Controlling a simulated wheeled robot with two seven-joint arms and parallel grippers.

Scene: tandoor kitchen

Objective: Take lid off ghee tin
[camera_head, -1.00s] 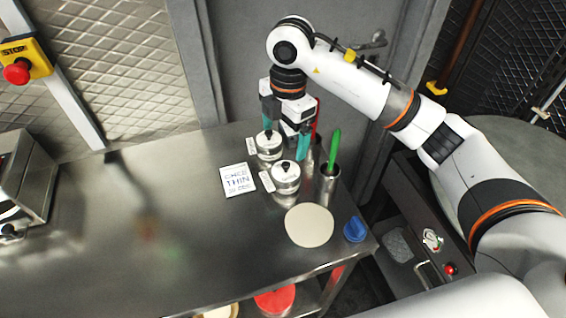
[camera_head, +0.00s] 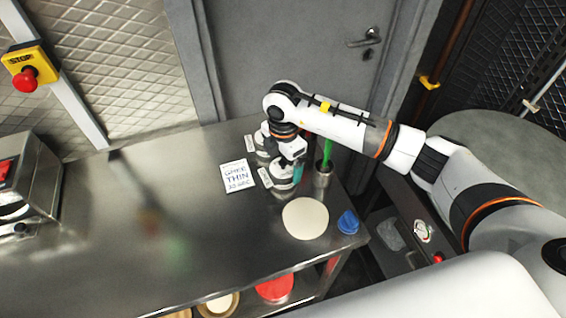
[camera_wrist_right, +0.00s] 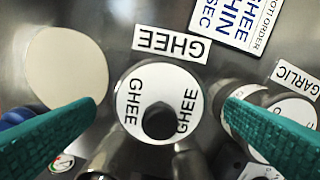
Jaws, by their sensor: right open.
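The ghee tin (camera_head: 281,185) stands on the steel counter, partly hidden by my right gripper. In the wrist view its round white lid (camera_wrist_right: 180,82), printed GHEE, is on the tin, with a black knob (camera_wrist_right: 158,121) on top. My right gripper (camera_wrist_right: 160,103) is open above the lid. Its teal fingers are apart, one on each side of the lid in the picture, and hold nothing. In the head view the right gripper (camera_head: 285,162) points down over the tin. Whether the fingers touch the lid cannot be told. My left gripper is not in view.
A second tin (camera_head: 261,148) with a GARLIC label (camera_wrist_right: 298,80) stands close behind. A metal cup (camera_head: 323,178) with a green-handled tool is at the right. A pale disc (camera_head: 305,218), a blue object (camera_head: 348,222) and a lettered card (camera_head: 238,176) lie nearby.

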